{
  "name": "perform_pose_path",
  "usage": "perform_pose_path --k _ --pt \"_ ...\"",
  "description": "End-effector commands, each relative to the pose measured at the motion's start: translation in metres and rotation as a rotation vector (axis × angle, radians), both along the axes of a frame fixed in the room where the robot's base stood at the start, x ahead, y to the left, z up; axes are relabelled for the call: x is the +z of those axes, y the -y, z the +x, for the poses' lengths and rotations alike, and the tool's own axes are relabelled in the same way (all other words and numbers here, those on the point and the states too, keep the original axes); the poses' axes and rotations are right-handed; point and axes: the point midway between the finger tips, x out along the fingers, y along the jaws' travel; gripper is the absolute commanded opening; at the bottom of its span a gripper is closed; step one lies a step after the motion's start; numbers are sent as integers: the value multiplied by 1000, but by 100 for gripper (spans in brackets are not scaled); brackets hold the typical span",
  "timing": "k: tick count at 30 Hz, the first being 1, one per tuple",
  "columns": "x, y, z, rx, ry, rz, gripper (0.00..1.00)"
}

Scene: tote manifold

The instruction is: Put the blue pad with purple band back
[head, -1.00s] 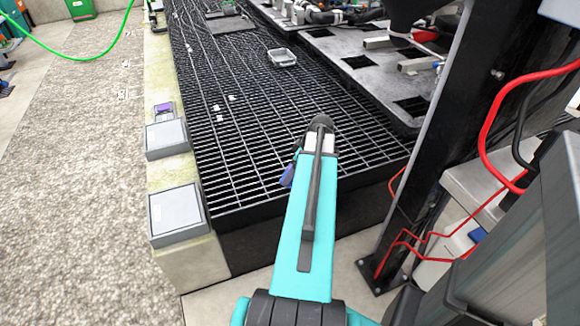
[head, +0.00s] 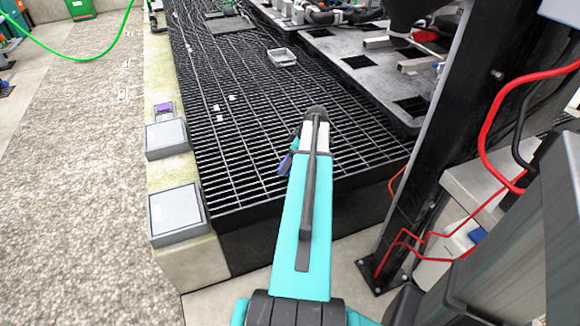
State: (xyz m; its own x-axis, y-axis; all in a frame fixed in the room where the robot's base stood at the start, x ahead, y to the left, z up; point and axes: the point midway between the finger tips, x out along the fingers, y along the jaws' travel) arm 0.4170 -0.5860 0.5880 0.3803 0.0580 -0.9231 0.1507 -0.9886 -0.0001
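A small blue-purple piece (head: 285,165) shows at the left edge of my teal arm, over the dark grating; the arm hides the rest. I cannot tell whether it is the blue pad with purple band, or whether it is held. My gripper is hidden behind my arm, so its fingers do not show. A small grey block with a purple top (head: 163,107) stands on the pale ledge at the left, behind a grey box.
Two grey boxes, a far one (head: 166,138) and a near one (head: 178,212), sit on the pale ledge (head: 163,65). Dark grating (head: 235,130) with small white bits and a grey tray (head: 282,57) lies right of it. A black post (head: 450,130) and red cables stand at the right.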

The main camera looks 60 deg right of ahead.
Motion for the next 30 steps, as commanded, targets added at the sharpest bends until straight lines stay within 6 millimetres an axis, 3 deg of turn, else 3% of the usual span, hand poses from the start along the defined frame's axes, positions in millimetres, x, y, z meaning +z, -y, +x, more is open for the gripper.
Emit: perform_pose_path --k 12,26,27,30 --pt "-33 0 1 0 0 1 60" --pt "-38 -1 0 1 0 0 60" --pt "-37 -1 0 1 0 0 84" --pt "-37 -1 0 1 0 0 96"
